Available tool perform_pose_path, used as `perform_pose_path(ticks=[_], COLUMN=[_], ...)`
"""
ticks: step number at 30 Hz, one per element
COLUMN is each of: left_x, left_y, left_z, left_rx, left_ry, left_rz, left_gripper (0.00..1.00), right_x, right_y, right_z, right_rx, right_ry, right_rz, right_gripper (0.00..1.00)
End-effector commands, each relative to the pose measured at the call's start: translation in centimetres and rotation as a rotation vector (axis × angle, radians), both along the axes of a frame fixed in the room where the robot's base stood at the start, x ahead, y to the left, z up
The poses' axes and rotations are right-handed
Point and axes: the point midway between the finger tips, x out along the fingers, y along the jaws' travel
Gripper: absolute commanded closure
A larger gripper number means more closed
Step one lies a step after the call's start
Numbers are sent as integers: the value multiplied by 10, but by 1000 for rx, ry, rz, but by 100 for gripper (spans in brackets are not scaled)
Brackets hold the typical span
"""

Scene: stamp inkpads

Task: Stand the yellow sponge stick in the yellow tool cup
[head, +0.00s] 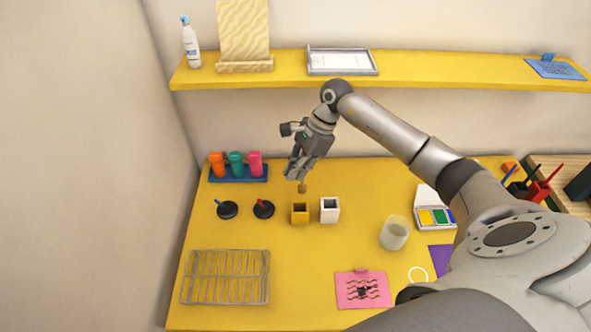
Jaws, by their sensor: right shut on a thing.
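The yellow tool cup (300,216) stands on the yellow table, a small square cup with a dark opening, just left of a white cup. My right gripper (296,174) is above and behind the yellow cup, pointing down. It is shut on the yellow sponge stick (302,188), of which only a small brownish-yellow end shows below the fingers. The rest of the stick is hidden by the gripper. The stick's end appears just above the cup's far side, apart from the opening. My left gripper is not in view.
A white square cup (330,214) stands right beside the yellow one. A wire rack (225,278), pink card (363,290) and translucent cup (394,234) stand nearer. A shelf (430,83) runs above.

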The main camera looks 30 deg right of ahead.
Motion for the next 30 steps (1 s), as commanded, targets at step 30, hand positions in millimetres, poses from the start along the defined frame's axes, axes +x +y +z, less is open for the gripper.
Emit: perform_pose_path(ticks=[30], left_x=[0], left_y=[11], left_z=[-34], left_rx=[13], left_ry=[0], left_rz=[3], left_gripper=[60], right_x=[0], right_y=[0], right_z=[-72], right_rx=[1], right_ry=[-1], right_rz=[-3], right_gripper=[100])
